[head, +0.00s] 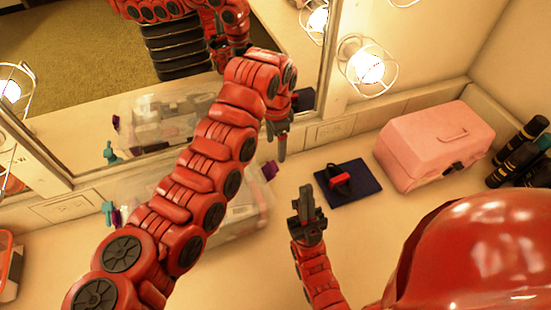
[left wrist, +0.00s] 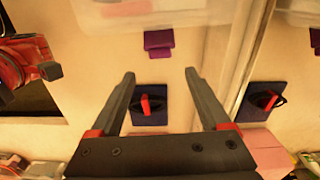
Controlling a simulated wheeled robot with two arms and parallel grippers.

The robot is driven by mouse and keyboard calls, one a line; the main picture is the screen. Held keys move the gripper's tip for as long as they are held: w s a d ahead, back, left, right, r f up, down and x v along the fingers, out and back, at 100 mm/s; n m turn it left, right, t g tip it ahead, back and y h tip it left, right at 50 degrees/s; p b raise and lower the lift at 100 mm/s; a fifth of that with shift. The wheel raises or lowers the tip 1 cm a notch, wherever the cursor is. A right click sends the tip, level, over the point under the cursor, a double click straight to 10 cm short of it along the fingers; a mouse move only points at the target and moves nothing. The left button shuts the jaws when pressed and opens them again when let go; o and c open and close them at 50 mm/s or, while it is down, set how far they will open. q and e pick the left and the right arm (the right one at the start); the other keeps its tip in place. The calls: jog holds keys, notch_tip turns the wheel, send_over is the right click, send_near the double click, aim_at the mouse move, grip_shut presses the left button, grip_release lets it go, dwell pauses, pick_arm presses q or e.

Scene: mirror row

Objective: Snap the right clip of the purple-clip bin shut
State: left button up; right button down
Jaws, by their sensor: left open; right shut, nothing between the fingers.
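The clear purple-clip bin (head: 240,222) stands on the counter by the mirror, mostly hidden behind my left arm in the head view. Its right clip (head: 270,170) is purple and juts outward from the bin's right end; it also shows in the left wrist view (left wrist: 158,42), below the bin's edge (left wrist: 140,18). A purple clip (head: 116,216) shows at the left end. My left gripper (head: 280,148) is open, above and close to the right clip; in its own view the clip lies beyond and between the fingertips (left wrist: 160,73). My right gripper (head: 307,192) is shut and empty, right of the bin.
A navy mat (head: 370,188) with a red and black object (head: 340,180) lies right of the bin. A pink case (head: 435,145) and dark cylinders (head: 520,150) stand further right. The mirror (head: 70,110) runs behind, with reflections. A caged lamp (head: 366,66) is above. The front counter is clear.

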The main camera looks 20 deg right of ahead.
aim_at(275, 164)
pick_arm(q)
notch_tip(275, 164, down, 6)
jog(key=shift+a+f+p, duration=0.1)
jog(key=shift+p, duration=0.75)
jog(key=shift+f, duration=0.75)
grip_shut()
